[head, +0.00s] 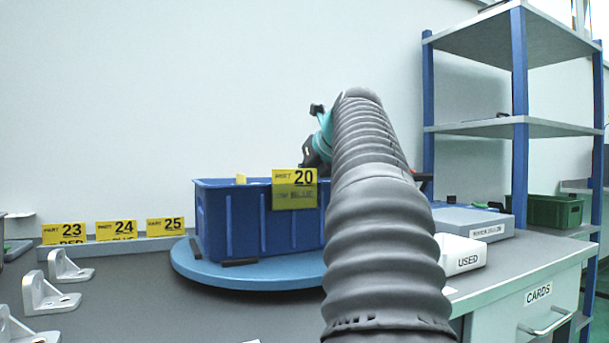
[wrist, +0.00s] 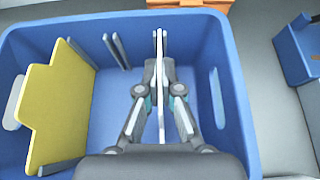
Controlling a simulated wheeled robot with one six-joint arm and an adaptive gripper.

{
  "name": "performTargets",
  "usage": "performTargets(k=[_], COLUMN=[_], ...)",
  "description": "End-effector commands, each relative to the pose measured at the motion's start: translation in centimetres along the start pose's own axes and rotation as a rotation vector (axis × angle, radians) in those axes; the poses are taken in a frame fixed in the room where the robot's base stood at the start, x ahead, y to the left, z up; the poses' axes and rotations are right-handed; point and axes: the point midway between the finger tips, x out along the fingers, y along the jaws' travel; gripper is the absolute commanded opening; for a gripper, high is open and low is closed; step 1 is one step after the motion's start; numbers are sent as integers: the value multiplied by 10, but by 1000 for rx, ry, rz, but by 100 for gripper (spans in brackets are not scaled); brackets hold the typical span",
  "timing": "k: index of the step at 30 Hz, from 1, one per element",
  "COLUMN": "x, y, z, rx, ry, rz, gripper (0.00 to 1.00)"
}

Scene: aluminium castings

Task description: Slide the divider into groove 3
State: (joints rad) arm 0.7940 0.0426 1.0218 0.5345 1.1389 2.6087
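The blue crate (head: 228,220) stands on a round blue turntable (head: 190,262) in the head view, partly behind my arm. Its inside shows in the wrist view, where pairs of upright ribs (wrist: 116,50) form grooves on the far wall (wrist: 190,30). A thin pale divider (wrist: 161,90) appears edge-on in the wrist view. My gripper (wrist: 160,78) is shut on it, one finger on each side. The divider's far end is at the rightmost visible rib pair; I cannot tell how deep it sits. A yellow divider (wrist: 58,105) stands at the crate's left, by the leftmost ribs.
A yellow PART 20 card (head: 294,190) is on the crate's front. Metal brackets (head: 45,297) and yellow part cards (head: 116,231) are to the left. A white USED box (head: 460,255) and a grey box (head: 472,224) are to the right. Shelves (head: 480,128) stand behind.

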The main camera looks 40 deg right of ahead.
Motion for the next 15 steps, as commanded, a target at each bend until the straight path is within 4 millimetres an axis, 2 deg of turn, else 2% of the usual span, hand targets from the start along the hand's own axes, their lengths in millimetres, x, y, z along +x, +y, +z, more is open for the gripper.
performTargets(k=[1, 4, 5, 15], x=[0, 0, 0, -2], y=[0, 0, 0, 0], z=[-1, 0, 0, 0], rx=[0, 0, 0, 0], ry=[-1, -1, -1, -1], rz=[0, 0, 0, 0], gripper=[6, 31, 35, 35])
